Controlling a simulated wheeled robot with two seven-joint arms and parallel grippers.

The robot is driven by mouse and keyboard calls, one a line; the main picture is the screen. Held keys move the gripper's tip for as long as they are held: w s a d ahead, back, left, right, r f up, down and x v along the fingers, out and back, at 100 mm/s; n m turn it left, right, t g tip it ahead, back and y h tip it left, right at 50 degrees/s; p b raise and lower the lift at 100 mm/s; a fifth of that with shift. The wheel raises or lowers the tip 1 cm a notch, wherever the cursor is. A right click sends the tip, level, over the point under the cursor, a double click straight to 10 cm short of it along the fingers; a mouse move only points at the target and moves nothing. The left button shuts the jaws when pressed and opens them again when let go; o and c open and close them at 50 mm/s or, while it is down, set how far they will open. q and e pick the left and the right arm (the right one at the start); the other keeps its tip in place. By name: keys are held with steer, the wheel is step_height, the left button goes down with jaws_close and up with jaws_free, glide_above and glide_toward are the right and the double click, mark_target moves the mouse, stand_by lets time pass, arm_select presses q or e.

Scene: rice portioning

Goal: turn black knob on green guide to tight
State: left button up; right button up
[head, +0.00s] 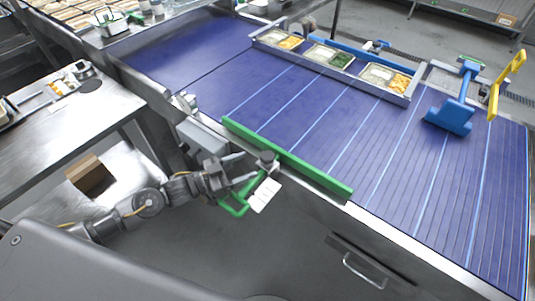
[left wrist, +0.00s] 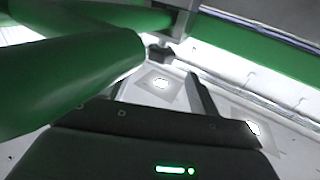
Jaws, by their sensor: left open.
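The green guide (head: 300,166) lies along the near edge of the blue conveyor belt. A small black knob (head: 267,156) sits at its near side, and it also shows in the left wrist view (left wrist: 160,53). My left gripper (head: 250,168) is open, with its fingertips close to the knob. In the left wrist view the knob lies ahead of the dark fingers of my left gripper (left wrist: 160,85); I cannot tell if they touch it. A green tube (left wrist: 70,70) covers the left of that view and hides part of one finger. My right gripper is not in view.
A green bent handle (head: 235,207) and a white plate (head: 264,195) hang just below the knob, close to my left gripper. A steel table (head: 55,145) is at left.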

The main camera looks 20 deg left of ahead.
mark_target(260, 160)
arm_select(q)
steer(key=p+x, duration=0.1)
steer(key=x, duration=0.6)
steer(key=shift+w+d+r+p, duration=0.1)
steer(key=shift+p, duration=0.3)
steer(key=shift+w+d, duration=0.35)
steer(key=shift+w, duration=0.05)
steer(key=c, duration=1)
steer(key=shift+o, duration=0.2)
